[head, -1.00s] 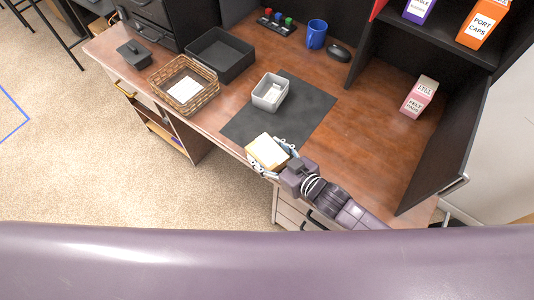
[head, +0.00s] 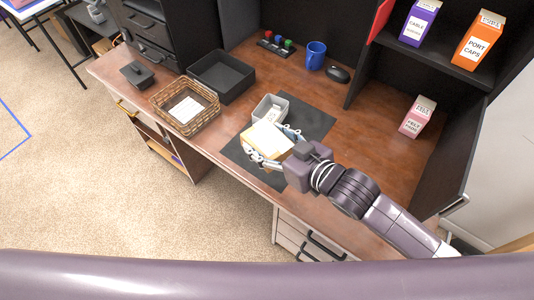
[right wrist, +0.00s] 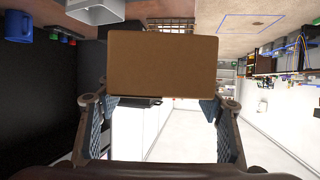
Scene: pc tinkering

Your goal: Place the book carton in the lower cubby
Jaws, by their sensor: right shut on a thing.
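My right gripper (head: 277,148) is shut on a tan carton (head: 262,137) with a pale top, apparently the book carton. It holds the carton over the dark mat, in front of the grey bin. In the right wrist view the carton's plain brown face (right wrist: 162,62) sits between the two fingers and hides what is behind it. At the right of the desk, a black hutch has a shelf (head: 430,62) with an open cubby below it. A pink felt pads carton (head: 416,117) stands in this lower cubby. My left gripper is not in view.
A purple cable carton (head: 418,23) and an orange port caps carton (head: 478,42) stand on the shelf. A grey bin (head: 270,108), wicker basket (head: 187,108), black tray (head: 221,75), blue mug (head: 316,55) and mouse (head: 338,74) occupy the desk. The wood left of the pink carton is clear.

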